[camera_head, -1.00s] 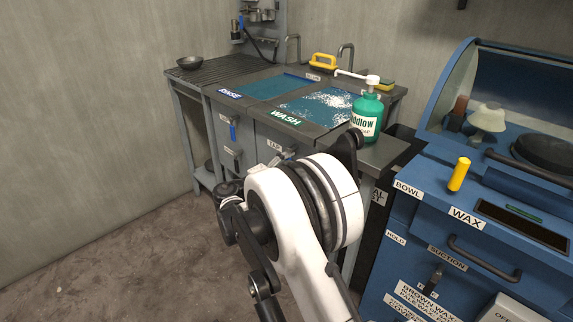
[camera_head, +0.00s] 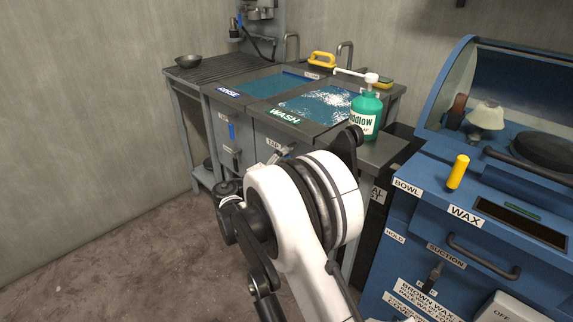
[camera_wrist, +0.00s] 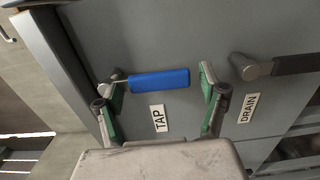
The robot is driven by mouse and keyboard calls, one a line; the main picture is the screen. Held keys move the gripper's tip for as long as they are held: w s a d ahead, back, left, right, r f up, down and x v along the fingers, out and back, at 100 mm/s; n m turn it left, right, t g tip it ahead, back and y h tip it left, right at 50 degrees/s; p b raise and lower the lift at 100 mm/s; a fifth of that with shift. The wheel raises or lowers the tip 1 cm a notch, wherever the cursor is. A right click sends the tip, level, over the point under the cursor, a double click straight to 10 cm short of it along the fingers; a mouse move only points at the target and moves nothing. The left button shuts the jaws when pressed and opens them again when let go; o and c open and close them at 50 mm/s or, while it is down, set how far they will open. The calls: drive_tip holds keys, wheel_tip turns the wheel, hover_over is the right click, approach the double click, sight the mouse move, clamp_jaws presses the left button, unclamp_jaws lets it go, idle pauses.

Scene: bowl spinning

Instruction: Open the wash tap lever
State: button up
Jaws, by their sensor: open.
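The tap lever has a blue handle (camera_wrist: 160,79) on a metal stem and lies across the wrist view beside a TAP label (camera_wrist: 158,118) on a grey panel. My gripper (camera_wrist: 162,80) is open, with one green-padded finger by the stem end and the other just past the handle's free end. The handle shows between the fingers; whether either touches it I cannot tell. In the head view, a TAP label (camera_head: 274,144) shows on the panel below the WASH sign (camera_head: 284,116); my arm hides the lever and most of my gripper there.
A dark drain lever (camera_wrist: 285,66) with a DRAIN label sits to the right in the wrist view. Another blue lever (camera_head: 232,131) is on the rinse side. A green soap bottle (camera_head: 367,109) stands at the counter's edge. The blue wax cabinet (camera_head: 420,215) is at right.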

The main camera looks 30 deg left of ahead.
drive_tip(key=v, duration=1.2)
drive_tip(key=shift+r, duration=0.1)
